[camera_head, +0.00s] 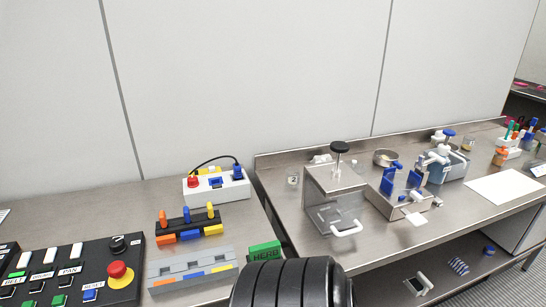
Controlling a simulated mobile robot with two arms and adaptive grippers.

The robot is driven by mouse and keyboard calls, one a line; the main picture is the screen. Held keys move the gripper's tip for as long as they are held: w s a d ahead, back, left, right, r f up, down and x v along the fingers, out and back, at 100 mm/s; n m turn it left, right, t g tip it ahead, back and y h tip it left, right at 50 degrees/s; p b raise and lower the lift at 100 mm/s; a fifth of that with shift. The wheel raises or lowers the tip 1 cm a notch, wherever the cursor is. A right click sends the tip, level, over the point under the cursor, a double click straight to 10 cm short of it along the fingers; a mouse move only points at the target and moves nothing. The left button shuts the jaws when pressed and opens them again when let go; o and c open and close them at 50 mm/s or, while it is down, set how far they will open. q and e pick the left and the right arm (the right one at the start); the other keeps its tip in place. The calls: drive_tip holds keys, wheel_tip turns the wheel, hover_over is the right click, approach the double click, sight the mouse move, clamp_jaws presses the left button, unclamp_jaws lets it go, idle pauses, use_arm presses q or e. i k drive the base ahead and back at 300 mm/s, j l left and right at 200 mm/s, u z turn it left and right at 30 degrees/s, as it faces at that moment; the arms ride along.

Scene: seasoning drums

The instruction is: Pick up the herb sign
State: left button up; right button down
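The herb sign (265,249) is a small green block with dark HERB lettering on its front. It is at the right side of the left steel table, right of a grey rack. A black ribbed cylindrical part, which looks like part of my arm, rises from the bottom edge just in front of it and may hide its lower part. No gripper fingers show, so I cannot see either gripper or any hold on the sign.
The grey rack (192,270) with coloured blocks, a black holder (188,229) with coloured pegs and a white switch box (216,187) stand nearby. A black control panel (72,275) with a red button is at left. Metal devices occupy the right table (290,212).

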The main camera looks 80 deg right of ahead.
sight(271, 250)
drive_tip(key=z, duration=2.45)
